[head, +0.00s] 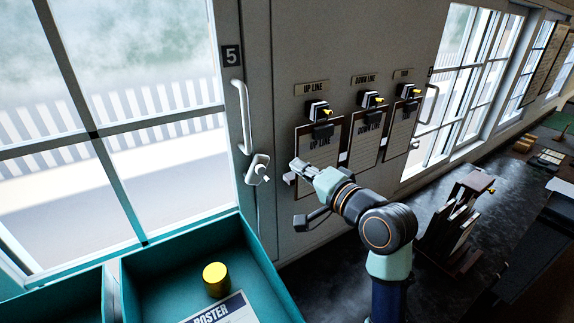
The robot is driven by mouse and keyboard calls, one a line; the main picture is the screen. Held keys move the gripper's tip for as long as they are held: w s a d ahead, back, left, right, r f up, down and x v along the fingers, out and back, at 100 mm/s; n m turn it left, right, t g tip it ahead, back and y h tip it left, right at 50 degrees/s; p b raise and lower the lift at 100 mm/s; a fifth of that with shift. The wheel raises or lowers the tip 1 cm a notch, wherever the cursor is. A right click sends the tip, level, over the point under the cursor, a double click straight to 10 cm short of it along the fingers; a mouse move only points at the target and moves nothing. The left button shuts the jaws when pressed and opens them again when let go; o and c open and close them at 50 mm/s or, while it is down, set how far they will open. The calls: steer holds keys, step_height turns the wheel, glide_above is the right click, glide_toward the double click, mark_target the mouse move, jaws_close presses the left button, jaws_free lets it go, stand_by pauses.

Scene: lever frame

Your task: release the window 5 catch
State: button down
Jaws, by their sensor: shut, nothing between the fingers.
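The window 5 catch (258,170) is a pale plate with a small knob, mounted on the window frame below a long white pull handle (241,116). The number 5 plate (231,56) is above it on the frame. My gripper (293,172) is at the end of my arm, just right of the catch in the picture and apart from it by a small gap. The gripper is shut and empty. Its fingers are small in this view, and its distance in depth from the catch cannot be told.
A teal tray (258,255) with a yellow cylinder (216,279) and a poster sheet (222,312) lies below the window. Clipboards (318,150) hang on the wall right of the gripper, under labelled boxes.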

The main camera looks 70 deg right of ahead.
steer(key=b+v, duration=0.1)
steer(key=v, duration=0.5)
stand_by(0.6)
